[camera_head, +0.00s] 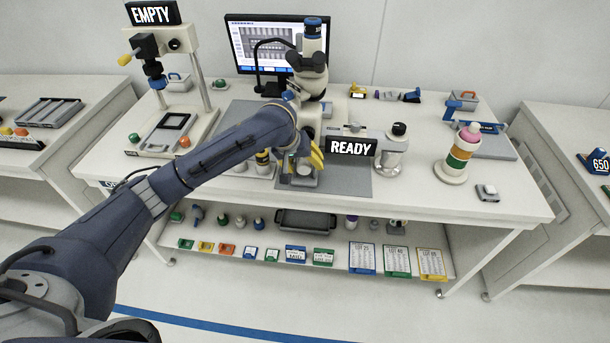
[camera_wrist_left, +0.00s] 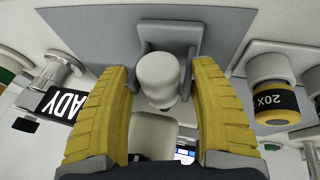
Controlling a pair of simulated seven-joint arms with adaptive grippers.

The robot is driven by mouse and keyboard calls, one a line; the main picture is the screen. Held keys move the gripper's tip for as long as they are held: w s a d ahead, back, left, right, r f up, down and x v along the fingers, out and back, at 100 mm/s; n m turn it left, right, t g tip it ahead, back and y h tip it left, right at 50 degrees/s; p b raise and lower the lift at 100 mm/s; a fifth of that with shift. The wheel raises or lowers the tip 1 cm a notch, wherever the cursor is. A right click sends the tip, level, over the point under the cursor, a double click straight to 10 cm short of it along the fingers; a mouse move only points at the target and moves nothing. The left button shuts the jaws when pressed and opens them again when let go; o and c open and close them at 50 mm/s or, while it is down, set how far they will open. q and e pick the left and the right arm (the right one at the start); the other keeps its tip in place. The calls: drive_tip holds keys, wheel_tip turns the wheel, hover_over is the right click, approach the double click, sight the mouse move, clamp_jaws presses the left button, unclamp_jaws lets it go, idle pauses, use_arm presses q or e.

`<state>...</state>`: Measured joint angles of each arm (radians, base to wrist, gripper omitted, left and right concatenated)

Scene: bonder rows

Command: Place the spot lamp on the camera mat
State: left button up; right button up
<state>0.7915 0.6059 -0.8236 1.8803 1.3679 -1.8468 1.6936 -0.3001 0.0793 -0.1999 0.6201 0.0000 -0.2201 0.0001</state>
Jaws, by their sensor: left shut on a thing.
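My left gripper (camera_head: 309,160) reaches over the middle of the bench, its yellow fingers pointing down. In the left wrist view, the fingers (camera_wrist_left: 160,85) stand on either side of a pale grey lamp-like piece with a rounded head, which I take as the spot lamp (camera_wrist_left: 158,75). The gripper is shut on it. In the head view the spot lamp (camera_head: 303,173) is partly hidden by the fingers. It is over the dark grey mat (camera_head: 345,182), which also shows in the left wrist view (camera_wrist_left: 85,30). I cannot tell whether its base touches the mat. My right gripper is out of view.
A READY sign (camera_head: 351,147) and its grey stand are close right of the gripper. A 20X piece (camera_wrist_left: 272,100) stands close on the other side. A monitor (camera_head: 270,45) is behind; a stacked coloured tower (camera_head: 459,158) is farther right. The mat's front right part is clear.

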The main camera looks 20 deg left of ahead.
use_arm(q)
drive_tip(key=shift+a, duration=0.1)
drive_tip(key=c, duration=0.5)
drive_tip(key=shift+c, duration=0.2)
